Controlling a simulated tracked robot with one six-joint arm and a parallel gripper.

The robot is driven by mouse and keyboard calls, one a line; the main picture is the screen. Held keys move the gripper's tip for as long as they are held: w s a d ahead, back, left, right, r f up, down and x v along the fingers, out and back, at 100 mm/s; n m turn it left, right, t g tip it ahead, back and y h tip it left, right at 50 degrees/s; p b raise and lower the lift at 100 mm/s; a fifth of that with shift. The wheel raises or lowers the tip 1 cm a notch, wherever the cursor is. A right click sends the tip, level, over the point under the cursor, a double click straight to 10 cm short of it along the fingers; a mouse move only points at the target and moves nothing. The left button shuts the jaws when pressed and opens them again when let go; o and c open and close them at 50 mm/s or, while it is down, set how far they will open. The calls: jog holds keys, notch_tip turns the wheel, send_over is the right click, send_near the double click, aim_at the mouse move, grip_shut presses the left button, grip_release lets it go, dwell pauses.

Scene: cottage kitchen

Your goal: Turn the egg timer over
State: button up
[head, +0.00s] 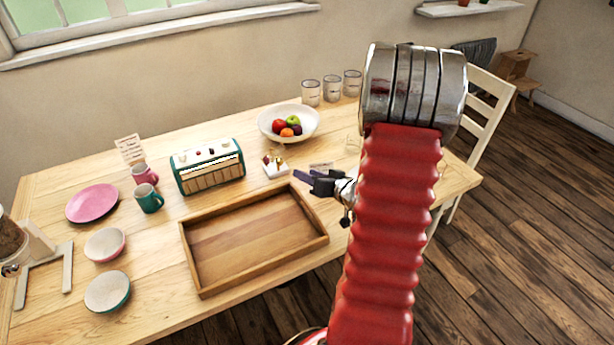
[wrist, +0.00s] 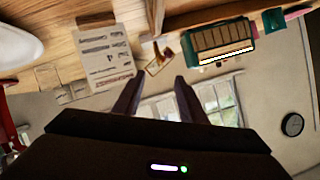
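My gripper (head: 304,177) hangs over the table just beyond the right back corner of the wooden tray. In the wrist view its two dark fingers (wrist: 158,82) stand apart with nothing between them. A small pale item with reddish-brown parts (head: 275,166) stands on the table left of the fingertips. It also shows in the wrist view (wrist: 159,62), beyond the fingertips and apart from them. It may be the egg timer, but it is too small and blurred to tell. I make out no other clear egg timer.
A wooden tray (head: 190,253) lies in front. A green radio (head: 208,168) stands left of the small item. A fruit bowl (head: 270,130) and glass jars (head: 332,89) are behind. A printed card (wrist: 106,55) is close to the fingers. Mugs, bowls and a pink plate (head: 92,203) sit left.

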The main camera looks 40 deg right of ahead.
aim_at(280, 163)
jog(key=a+n, duration=0.1)
jog(key=n+h, duration=0.1)
jog(key=a+n+h, duration=0.1)
jog(key=shift+w+a+r+n+g, duration=0.3)
jog(key=shift+w+a+g, duration=0.05)
jog(key=shift+w+g, duration=0.05)
dwell(0.5)
jog(key=shift+w, duration=0.1)
jog(key=x, duration=1.3)
jog(key=shift+w+d+f, duration=0.15)
jog(key=shift+w+d, duration=0.05)
jog(key=shift+w, duration=0.05)
grip_shut()
dwell(0.3)
